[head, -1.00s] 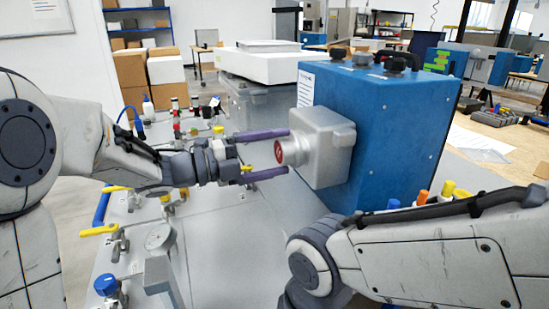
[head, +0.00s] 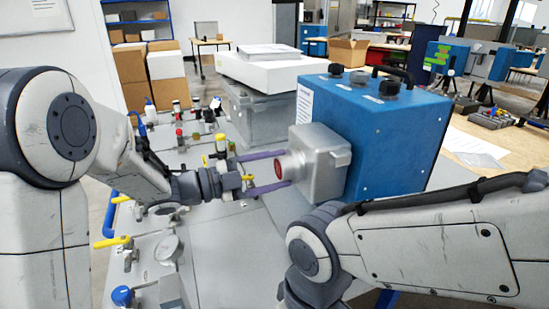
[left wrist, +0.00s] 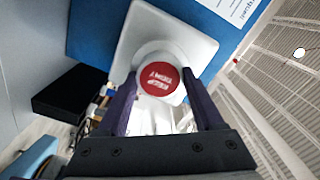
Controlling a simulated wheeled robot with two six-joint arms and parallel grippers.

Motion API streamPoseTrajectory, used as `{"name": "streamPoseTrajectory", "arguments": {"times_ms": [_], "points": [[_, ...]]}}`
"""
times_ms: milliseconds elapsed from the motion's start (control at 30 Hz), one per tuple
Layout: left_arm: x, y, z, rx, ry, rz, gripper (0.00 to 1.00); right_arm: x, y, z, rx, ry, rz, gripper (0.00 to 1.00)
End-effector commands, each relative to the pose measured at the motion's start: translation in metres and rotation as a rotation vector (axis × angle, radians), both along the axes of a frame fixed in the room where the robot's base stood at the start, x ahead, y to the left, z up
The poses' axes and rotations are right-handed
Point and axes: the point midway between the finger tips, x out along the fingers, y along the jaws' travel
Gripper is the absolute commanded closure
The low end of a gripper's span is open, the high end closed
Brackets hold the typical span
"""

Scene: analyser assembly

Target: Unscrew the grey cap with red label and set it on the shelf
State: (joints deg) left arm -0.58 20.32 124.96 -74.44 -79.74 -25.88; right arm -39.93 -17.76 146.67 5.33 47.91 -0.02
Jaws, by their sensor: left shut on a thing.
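The grey cap (head: 295,166) has a round red label and sits on the front of a silver-grey housing (head: 322,150) on the side of the blue box (head: 390,130). In the left wrist view, the cap's red label (left wrist: 158,80) faces me, with white lettering on it. My left gripper (head: 284,168) has its two purple fingers on either side of the cap and is shut on it. The cap is still against the housing. My right arm crosses the lower right of the head view, but its gripper is out of sight.
A grey bench (head: 225,240) with yellow-handled valves and a gauge (head: 166,248) lies below my left arm. A wooden table (head: 480,165) is at the right. Blue shelving (head: 137,22) stands at the far back left; I cannot tell which shelf the task means.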

Motion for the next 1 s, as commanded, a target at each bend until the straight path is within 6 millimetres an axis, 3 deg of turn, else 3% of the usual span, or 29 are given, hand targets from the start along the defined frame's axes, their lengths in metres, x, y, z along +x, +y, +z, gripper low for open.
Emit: {"name": "streamPoseTrajectory", "arguments": {"times_ms": [33,1000], "points": [[0.0,0.0,0.002,-0.006,0.044,0.002,1.0,0.0,0.0,0.01,0.0,0.0,0.0,0.5],[0.0,0.001,0.001,-0.234,0.756,0.002,1.0,0.0,0.0,0.107,0.0,0.0,0.0,0.5]]}}
